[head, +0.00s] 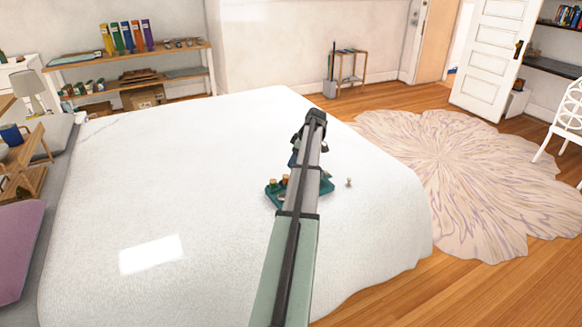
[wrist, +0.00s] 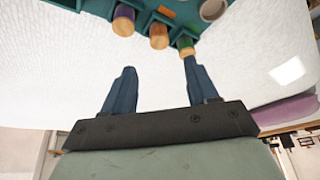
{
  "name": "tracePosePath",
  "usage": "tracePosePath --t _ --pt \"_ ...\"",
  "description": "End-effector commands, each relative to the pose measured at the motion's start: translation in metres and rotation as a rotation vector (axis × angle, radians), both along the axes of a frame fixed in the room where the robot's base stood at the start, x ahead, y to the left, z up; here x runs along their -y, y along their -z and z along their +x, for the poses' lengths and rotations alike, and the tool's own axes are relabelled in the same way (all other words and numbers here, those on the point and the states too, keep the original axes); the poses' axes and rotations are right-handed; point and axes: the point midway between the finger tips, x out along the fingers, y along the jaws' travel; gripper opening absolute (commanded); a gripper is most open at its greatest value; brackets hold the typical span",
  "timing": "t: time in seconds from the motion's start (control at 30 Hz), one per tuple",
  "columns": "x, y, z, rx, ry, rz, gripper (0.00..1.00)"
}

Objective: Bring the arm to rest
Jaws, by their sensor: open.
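My gripper (wrist: 158,88) shows in the wrist view with its two dark blue fingers apart and nothing between them. In the head view my arm reaches out over the bed, and its far end hides most of the gripper. A teal tray (head: 273,196) lies on the white bed (head: 150,180), partly hidden behind my arm. It also shows at the top of the wrist view (wrist: 95,8), beyond the fingertips. It holds several small wooden-ended pieces, among them a purple one (wrist: 124,20), an orange one (wrist: 159,36) and a green one (wrist: 186,46). The right finger overlaps the green piece in the picture; contact cannot be told.
A small pale piece (head: 349,182) stands on the bed right of the tray. A wooden shelf (head: 130,55) with binders is at the back left. A round patterned rug (head: 450,165) covers the floor at right. The bed's left part is clear.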

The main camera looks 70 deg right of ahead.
Motion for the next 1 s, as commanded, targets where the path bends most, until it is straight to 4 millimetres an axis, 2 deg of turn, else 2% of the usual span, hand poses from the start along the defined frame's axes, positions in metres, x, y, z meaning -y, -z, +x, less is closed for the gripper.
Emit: tracePosePath --t 0.2,0.8,0.9,1.0 --pt "0.000 -0.013 -0.005 0.001 0.001 -0.002 0.58" --pt "0.000 -0.013 -0.005 0.000 0.000 -0.001 0.58" --pt "-0.010 -0.007 -0.002 -0.009 0.001 0.016 0.58" --pt "-0.037 0.010 0.006 -0.036 0.006 0.063 0.58"
